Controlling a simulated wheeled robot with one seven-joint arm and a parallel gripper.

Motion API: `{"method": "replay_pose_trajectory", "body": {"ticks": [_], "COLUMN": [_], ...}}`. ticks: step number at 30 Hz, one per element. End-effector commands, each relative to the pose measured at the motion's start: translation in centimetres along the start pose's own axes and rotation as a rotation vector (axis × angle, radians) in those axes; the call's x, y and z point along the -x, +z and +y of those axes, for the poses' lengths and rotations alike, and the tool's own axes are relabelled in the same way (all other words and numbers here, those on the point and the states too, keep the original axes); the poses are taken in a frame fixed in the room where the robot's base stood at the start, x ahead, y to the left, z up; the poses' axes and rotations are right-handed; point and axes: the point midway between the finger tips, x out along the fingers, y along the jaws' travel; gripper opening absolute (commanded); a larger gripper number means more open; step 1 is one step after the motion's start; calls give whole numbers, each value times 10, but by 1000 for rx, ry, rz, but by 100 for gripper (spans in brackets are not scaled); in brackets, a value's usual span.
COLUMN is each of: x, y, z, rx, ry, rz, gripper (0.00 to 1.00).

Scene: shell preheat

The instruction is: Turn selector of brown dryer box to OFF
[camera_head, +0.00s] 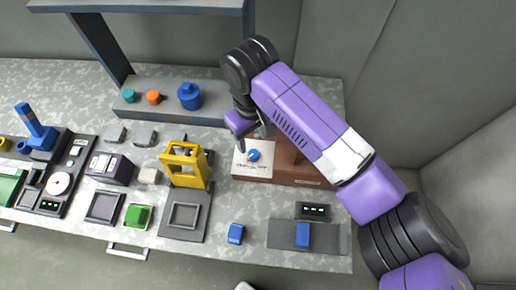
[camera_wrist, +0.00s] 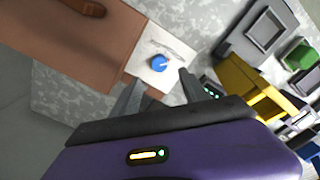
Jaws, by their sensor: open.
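The brown dryer box (camera_head: 308,175) sits at the right part of the table, partly hidden by my arm. Its white panel (camera_head: 241,164) carries a round blue selector knob (camera_head: 253,155). In the wrist view the blue selector (camera_wrist: 157,63) shows on the white panel (camera_wrist: 150,44), with faint printed marks too small to read. The brown box (camera_wrist: 95,40) also shows there. My gripper (camera_head: 256,136) is open and empty, just behind and above the panel. In the wrist view its fingers (camera_wrist: 158,84) point toward the selector, which lies a little beyond the tips, apart from them.
A yellow frame (camera_head: 185,165) stands left of the brown box. A blue block (camera_head: 236,234) and a grey plate with another blue block (camera_head: 303,235) lie in front. A dark display (camera_head: 313,211) shows green lights. A shelf at the back holds a blue jar (camera_head: 189,97).

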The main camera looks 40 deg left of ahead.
Motion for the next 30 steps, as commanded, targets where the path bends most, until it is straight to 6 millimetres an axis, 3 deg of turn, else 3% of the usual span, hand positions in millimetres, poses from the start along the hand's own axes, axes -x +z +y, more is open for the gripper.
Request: {"method": "replay_pose_trajectory", "body": {"ticks": [5, 18, 29, 30], "x": [-14, -72, -78, -78], "y": [4, 3, 3, 3], "z": [0, 0, 0, 0], "rx": [-4, -3, -3, -3], "ry": [1, 2, 2, 2], "rz": [-15, -10, -9, -9], "gripper": [52, 52, 52, 44]}}
